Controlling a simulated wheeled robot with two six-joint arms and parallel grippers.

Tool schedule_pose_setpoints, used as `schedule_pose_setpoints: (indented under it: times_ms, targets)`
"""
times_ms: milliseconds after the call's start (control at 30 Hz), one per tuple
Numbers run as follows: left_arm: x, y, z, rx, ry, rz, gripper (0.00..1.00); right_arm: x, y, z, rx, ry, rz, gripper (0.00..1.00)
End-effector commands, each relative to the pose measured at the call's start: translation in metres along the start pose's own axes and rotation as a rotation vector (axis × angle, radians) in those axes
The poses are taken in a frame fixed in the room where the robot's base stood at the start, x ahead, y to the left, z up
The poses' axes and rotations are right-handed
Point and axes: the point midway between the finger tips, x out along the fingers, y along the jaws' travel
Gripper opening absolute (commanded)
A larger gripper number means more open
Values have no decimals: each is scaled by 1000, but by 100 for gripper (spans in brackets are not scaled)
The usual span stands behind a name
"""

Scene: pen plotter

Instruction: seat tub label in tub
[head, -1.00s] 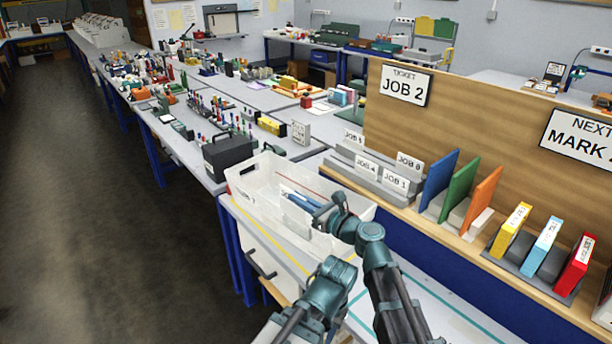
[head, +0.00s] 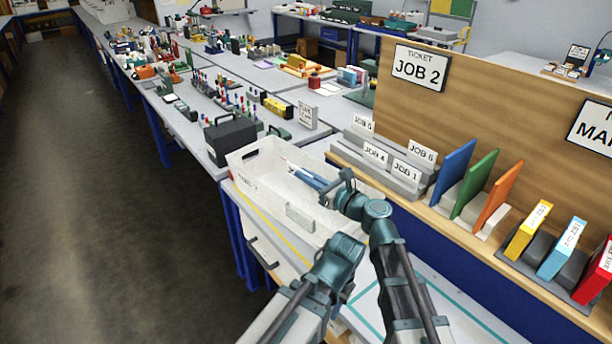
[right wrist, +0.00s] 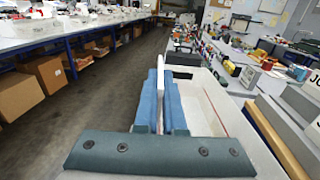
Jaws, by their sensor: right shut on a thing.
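The tub (head: 262,205) is a whitish, open box near the bench's front edge. My right gripper (head: 316,183) is over the tub, its blue fingers slanting toward the far left. In the right wrist view, the fingers (right wrist: 160,108) are shut on a thin white plate, seen edge-on, which I take to be the tub label (right wrist: 160,88). The tub wall (right wrist: 225,105) lies to the right of the fingers there. A pale rectangular piece (head: 300,217) shows at the tub's near wall; I cannot tell what it is. My left gripper is not in view.
A dark box (head: 231,140) stands just behind the tub. Grey racks with job cards (head: 385,163) and coloured upright boards (head: 474,185) stand to the right, before a wooden panel (head: 480,110). The floor (head: 110,240) at left is clear.

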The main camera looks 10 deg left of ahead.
Motion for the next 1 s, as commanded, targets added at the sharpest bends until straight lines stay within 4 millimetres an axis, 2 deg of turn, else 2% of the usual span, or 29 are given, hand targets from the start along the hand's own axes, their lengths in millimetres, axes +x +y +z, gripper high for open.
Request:
schedule_pose_setpoints:
  times_ms: [600,1000]
  targets:
    - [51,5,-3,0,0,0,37,0,0,-51,0,0,0,0]
    - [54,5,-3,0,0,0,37,0,0,-54,0,0,0,0]
